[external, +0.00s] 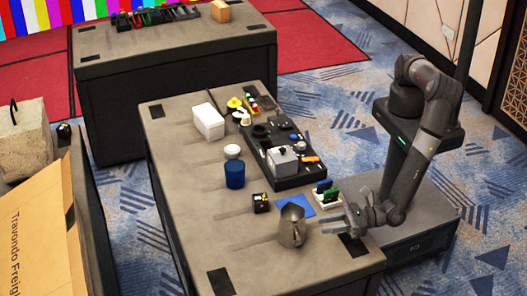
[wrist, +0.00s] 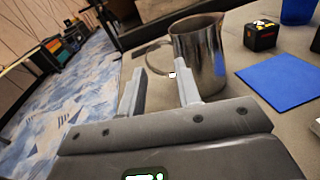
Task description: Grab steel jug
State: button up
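The steel jug (external: 292,226) stands upright near the front right part of the table in the external view. In the wrist view the steel jug (wrist: 203,55) is just beyond my fingers, with its handle on the left side. My gripper (wrist: 160,85) is open, with a gap between its two fingers. The right fingertip is close to the handle and body of the jug; I cannot tell whether it touches. In the external view my gripper (external: 352,218) is low over the table, to the right of the jug.
A blue square sheet (external: 296,204) and a small black box (external: 261,203) lie near the jug. A blue cup (external: 235,174), a white box (external: 208,121) and a black tray (external: 290,183) with several items stand farther back. The table's front left corner is clear.

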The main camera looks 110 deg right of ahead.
aim_at(300, 241)
jog(key=shift+s+a+f+n+t+y, duration=0.2)
jog(key=shift+a+f+n+y, duration=0.15)
jog(key=shift+a, duration=0.2)
jog(key=shift+s+a+f+n+t+y, duration=0.15)
jog(key=shift+a+f+n+y, duration=0.15)
jog(key=shift+a+f, duration=0.2)
jog(key=w, duration=0.7)
jog(key=w+d, duration=0.1)
jog(key=w, duration=0.2)
jog(key=shift+w+f, duration=0.25)
jog(key=shift+f, duration=0.1)
jog(key=shift+c, duration=0.4)
grip_shut()
